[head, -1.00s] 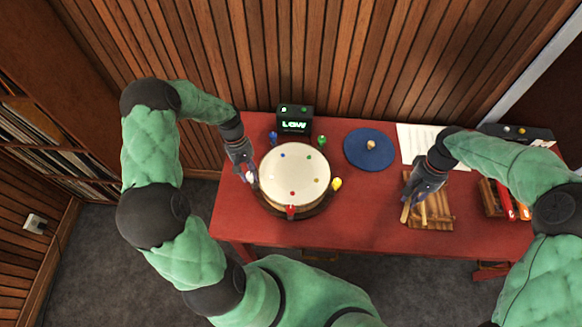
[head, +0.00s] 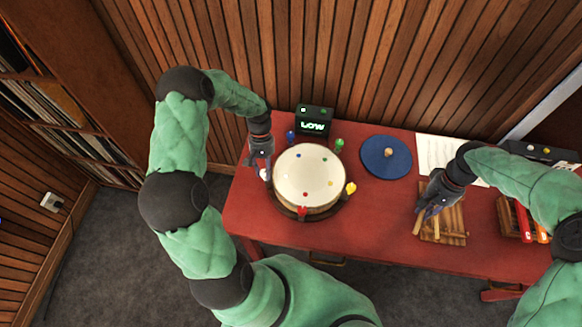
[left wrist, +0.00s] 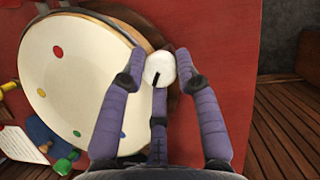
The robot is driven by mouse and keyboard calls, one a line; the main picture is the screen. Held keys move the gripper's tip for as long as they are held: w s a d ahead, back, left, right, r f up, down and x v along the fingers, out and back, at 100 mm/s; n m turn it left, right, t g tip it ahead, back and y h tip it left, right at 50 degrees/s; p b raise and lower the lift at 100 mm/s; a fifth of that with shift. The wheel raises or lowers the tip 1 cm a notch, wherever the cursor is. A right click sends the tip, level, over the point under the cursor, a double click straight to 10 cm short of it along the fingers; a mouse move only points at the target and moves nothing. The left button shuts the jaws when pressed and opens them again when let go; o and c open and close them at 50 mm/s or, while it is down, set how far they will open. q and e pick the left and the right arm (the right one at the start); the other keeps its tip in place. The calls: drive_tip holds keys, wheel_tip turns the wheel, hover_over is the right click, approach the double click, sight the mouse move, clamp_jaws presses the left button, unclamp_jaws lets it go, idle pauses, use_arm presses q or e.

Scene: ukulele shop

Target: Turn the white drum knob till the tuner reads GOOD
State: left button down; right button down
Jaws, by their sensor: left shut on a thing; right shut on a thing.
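The round drum (head: 310,172) has a cream head with coloured dots and coloured knobs around its rim. The white knob (left wrist: 159,67) is at the drum's left side in the head view, with a black line on its face in the left wrist view. My left gripper (head: 264,176) is shut on this knob, its fingers on either side. The tuner (head: 314,120) behind the drum reads LOW in green. My right gripper (head: 422,214) is shut on a light wooden stick (head: 417,227) at the wooden rack's left edge; its fingers partly hide the stick.
The drum's blue (head: 290,137), green (head: 339,144), yellow (head: 350,188) and red (head: 302,212) knobs stand close around it. A blue disc (head: 386,157), a paper sheet (head: 436,150) and a slatted wooden rack (head: 454,220) lie to the right on the red table (head: 375,225).

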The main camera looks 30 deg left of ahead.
use_arm(q)
drive_tip(key=shift+s+d, duration=0.1)
drive_tip(key=shift+s, duration=0.1)
drive_tip(key=c, duration=0.9)
unclamp_jaws()
drive_tip(key=shift+c, duration=0.2)
use_arm(e)
drive_tip(key=shift+s, duration=0.1)
use_arm(q)
drive_tip(key=shift+w+r, duration=0.1)
drive_tip(key=shift+w+r, duration=0.15)
drive_tip(key=shift+r, duration=0.1)
drive_tip(key=v, duration=1.1)
